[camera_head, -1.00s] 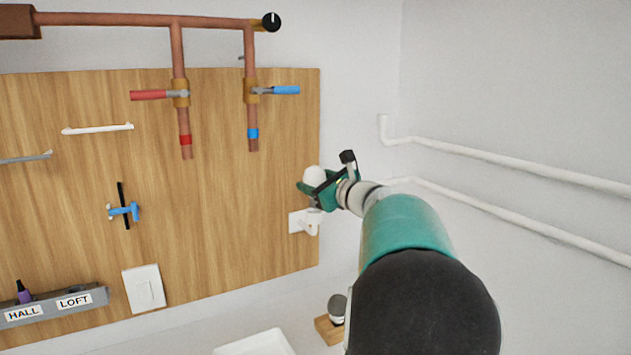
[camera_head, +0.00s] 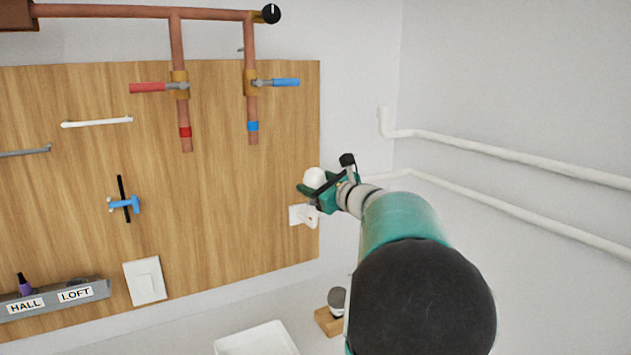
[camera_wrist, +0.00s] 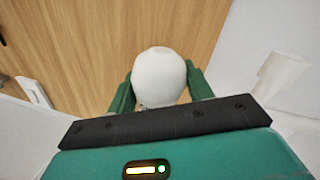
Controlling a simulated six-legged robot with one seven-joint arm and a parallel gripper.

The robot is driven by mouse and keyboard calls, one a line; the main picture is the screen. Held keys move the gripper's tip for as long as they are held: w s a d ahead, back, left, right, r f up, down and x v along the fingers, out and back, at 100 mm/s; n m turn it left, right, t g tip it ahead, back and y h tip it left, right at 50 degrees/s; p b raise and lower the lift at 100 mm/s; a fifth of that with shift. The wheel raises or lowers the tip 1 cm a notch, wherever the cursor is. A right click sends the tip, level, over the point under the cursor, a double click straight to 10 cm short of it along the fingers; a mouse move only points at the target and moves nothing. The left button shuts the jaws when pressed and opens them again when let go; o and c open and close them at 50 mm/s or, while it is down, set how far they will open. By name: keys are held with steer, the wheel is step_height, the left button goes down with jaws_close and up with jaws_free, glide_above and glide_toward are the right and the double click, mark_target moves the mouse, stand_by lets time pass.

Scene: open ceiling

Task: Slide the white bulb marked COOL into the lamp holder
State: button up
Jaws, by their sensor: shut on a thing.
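My gripper (camera_head: 310,190) is shut on a white bulb (camera_head: 315,177) in front of the right part of the wooden board. In the wrist view the white bulb (camera_wrist: 159,76) sits between the two green fingers of my gripper (camera_wrist: 160,85), its rounded end toward the board. No COOL marking shows on the side in view. A white wall fitting (camera_head: 302,214), probably the lamp holder, is on the board's lower right, just below my gripper in the head view. My gripper partly covers it. The bulb appears apart from it.
Copper pipes with a red-handled valve (camera_head: 150,87) and a blue-handled valve (camera_head: 284,82) are above. A white switch (camera_head: 145,283) and a grey rack (camera_head: 60,298) labelled HALL and LOFT are lower left. White pipes (camera_head: 500,157) run along the right wall. A white tray (camera_head: 257,338) is below.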

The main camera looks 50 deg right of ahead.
steer(key=shift+f, duration=0.45)
steer(key=o, duration=1.1)
steer(key=shift+c, duration=0.2)
steer(key=shift+s, duration=0.1)
steer(key=s+a, duration=0.1)
steer(key=s, duration=1.2)
steer(key=shift+s+a, duration=0.25)
